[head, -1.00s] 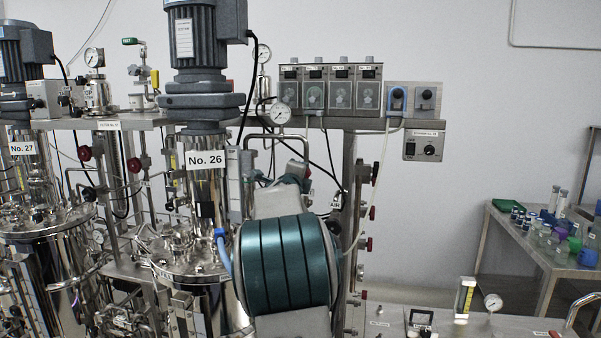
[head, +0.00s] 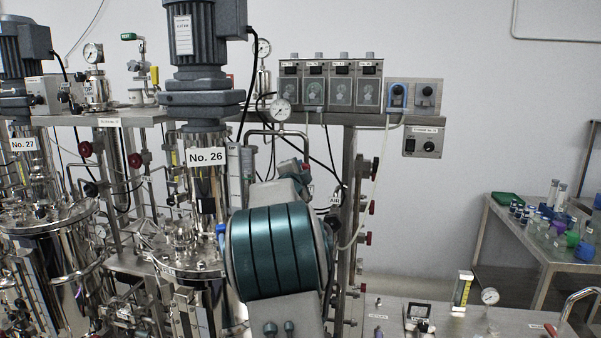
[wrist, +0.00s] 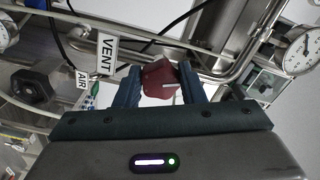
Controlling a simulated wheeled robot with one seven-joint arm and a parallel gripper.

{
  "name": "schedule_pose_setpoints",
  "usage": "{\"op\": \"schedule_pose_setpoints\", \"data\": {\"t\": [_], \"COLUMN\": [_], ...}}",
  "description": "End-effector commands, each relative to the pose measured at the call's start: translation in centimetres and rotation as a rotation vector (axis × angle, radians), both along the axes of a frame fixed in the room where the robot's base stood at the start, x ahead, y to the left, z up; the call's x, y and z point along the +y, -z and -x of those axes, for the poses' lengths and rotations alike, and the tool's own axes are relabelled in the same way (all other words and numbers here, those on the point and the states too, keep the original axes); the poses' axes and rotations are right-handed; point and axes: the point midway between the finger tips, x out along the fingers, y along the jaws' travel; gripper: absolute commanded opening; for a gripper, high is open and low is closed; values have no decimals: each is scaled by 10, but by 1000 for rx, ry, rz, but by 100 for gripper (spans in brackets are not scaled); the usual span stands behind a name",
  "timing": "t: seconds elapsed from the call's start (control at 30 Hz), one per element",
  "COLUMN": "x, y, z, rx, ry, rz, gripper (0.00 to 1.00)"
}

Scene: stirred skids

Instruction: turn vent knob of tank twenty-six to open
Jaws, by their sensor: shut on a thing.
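Tank No. 26 (head: 205,157) stands left of centre in the head view, with its number label under the grey motor. In the wrist view a dark red knob (wrist: 160,79) with a short white mark sits beside the VENT label (wrist: 107,53). My gripper (wrist: 165,84) is shut on this red knob, with one dark finger on each side of it. The white mark lies nearly level in the wrist picture. In the head view my arm hides most of the gripper and the knob.
Tank No. 27 (head: 23,146) stands at the far left. Pipes, an AIR label (wrist: 83,77) and a dark knob (wrist: 33,87) are close to the gripper. Gauges (wrist: 299,53) flank it. A control panel (head: 331,82) hangs above right. A side table (head: 541,228) stands far right.

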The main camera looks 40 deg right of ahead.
Motion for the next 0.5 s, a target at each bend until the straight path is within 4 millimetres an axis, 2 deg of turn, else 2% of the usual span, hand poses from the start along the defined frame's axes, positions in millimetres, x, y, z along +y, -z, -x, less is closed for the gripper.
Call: {"op": "schedule_pose_setpoints", "data": {"t": [0.4, 0.43, 0.5], "x": [0, 0, 0], "y": [2, 2, 2], "z": [0, 0, 0], "rx": [7, 7, 7], "ry": [-1, -1, -1], "rz": [3, 3, 3], "gripper": [13, 39, 58]}}
